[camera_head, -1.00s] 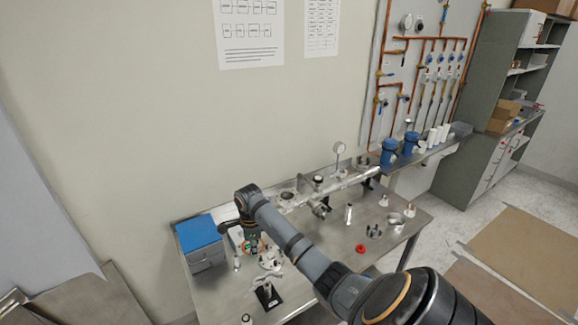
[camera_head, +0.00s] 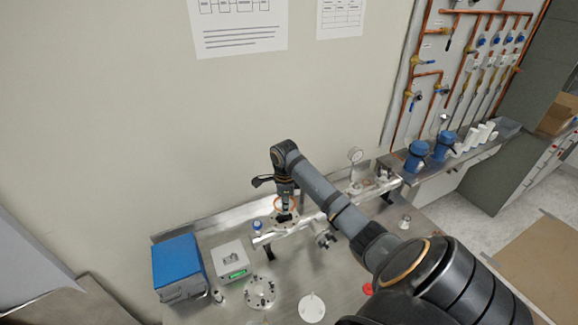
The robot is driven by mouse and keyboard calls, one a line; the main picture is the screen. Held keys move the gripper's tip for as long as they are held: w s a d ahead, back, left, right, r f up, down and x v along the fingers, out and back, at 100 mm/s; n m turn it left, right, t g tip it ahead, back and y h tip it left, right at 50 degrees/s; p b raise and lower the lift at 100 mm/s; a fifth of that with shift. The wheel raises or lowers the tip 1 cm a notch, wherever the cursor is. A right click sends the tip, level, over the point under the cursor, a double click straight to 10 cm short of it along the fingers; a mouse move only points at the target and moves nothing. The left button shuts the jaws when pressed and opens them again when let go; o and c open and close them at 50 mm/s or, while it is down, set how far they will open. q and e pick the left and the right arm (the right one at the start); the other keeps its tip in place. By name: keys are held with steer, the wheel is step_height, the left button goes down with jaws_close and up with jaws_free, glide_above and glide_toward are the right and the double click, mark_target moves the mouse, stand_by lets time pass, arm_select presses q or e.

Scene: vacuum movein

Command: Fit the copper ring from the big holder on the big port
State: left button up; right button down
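A long silvery pipe assembly (camera_head: 316,217) lies across the metal table. The big port (camera_head: 284,219) is near its left end, partly hidden under my gripper. My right gripper (camera_head: 285,205) points down just above it. A thin orange copper ring (camera_head: 293,202) is at its fingertips, and the fingers look shut on it. The ring appears to be at or slightly above the port; whether it touches is too small to tell. I cannot make out the big holder for certain. My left gripper is not in view.
A blue-topped box (camera_head: 178,262), a white device with a green display (camera_head: 232,260), a round flange (camera_head: 260,292) and a white disc (camera_head: 312,308) stand at the front left. A gauge (camera_head: 355,156) rises behind the pipe. My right arm covers much of the table's right side.

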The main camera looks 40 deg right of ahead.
mark_target(285, 226)
steer(key=shift+s+a+f, duration=0.15)
steer(key=shift+a+f, duration=0.2)
steer(key=shift+a, duration=0.3)
steer(key=shift+d+f, duration=0.15)
steer(key=shift+f, duration=0.5)
steer(key=f, duration=0.2)
steer(key=d+f, duration=0.1)
steer(key=shift+w+d+f, duration=0.1)
steer(key=shift+w+f, duration=0.05)
steer(key=shift+w, duration=0.2)
steer(key=shift+f, duration=0.2)
steer(key=shift+s+a+f, duration=0.15)
steer(key=shift+a+f, duration=0.05)
steer(key=shift+a, duration=0.15)
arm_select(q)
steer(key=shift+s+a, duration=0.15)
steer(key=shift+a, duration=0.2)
arm_select(e)
steer(key=shift+d+f, duration=0.15)
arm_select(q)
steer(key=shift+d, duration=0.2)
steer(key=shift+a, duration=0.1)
arm_select(e)
steer(key=shift+s+f, duration=0.1)
steer(key=shift+f, duration=0.45)
